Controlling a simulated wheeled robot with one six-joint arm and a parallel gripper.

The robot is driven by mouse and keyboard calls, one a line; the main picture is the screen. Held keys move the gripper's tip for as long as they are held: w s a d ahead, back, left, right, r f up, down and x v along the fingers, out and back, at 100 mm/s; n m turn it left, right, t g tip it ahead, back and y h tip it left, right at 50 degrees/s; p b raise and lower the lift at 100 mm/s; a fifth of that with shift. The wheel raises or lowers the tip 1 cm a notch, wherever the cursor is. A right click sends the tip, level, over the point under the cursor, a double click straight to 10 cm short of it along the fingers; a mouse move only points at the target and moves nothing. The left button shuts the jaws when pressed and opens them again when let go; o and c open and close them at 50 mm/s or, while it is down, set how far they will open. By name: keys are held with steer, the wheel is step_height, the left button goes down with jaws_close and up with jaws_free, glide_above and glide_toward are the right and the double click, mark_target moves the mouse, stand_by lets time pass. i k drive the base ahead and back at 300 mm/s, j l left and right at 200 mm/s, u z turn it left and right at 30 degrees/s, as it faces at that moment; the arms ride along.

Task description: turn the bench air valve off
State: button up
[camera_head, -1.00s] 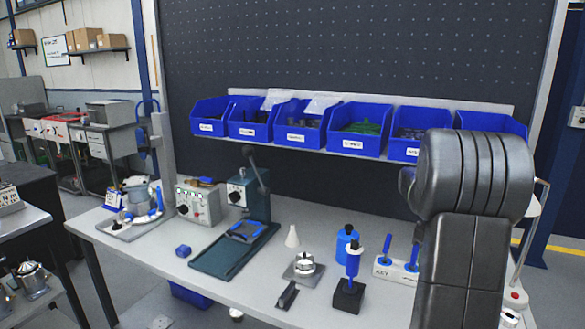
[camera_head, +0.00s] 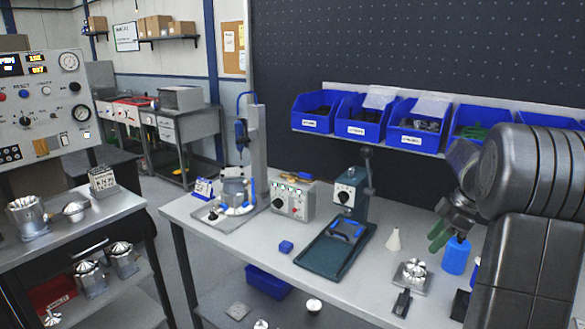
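I cannot pick out the bench air valve for certain in the head view. A grey control box (camera_head: 293,198) with knobs and small lights stands at the back of the workbench (camera_head: 190,208). Beside it is a dark green press (camera_head: 345,195) with a round dial and a black-knobbed lever. My gripper (camera_head: 440,236), with greenish fingers, hangs above the right part of the bench, over or in front of a blue bottle (camera_head: 456,258). Its fingers point down and left; their gap is too small to judge. My arm hides the bench's right end.
Blue bins (camera_head: 363,118) line a shelf behind the bench. A gauge panel (camera_head: 45,105) and a cart with metal housings are at left.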

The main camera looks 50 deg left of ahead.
mark_target(306, 176)
steer(key=j, duration=0.4)
steer(key=k+j+z, duration=0.15)
steer(key=j, duration=0.25)
steer(key=k+j, duration=0.1)
steer(key=j, duration=0.3)
steer(key=j+z, duration=0.15)
steer(key=j, duration=0.2)
steer(key=k+j, duration=0.2)
steer(key=j, duration=0.2)
steer(key=k+j+z, duration=0.15)
steer(key=j, duration=0.25)
steer(key=i+j, duration=0.6)
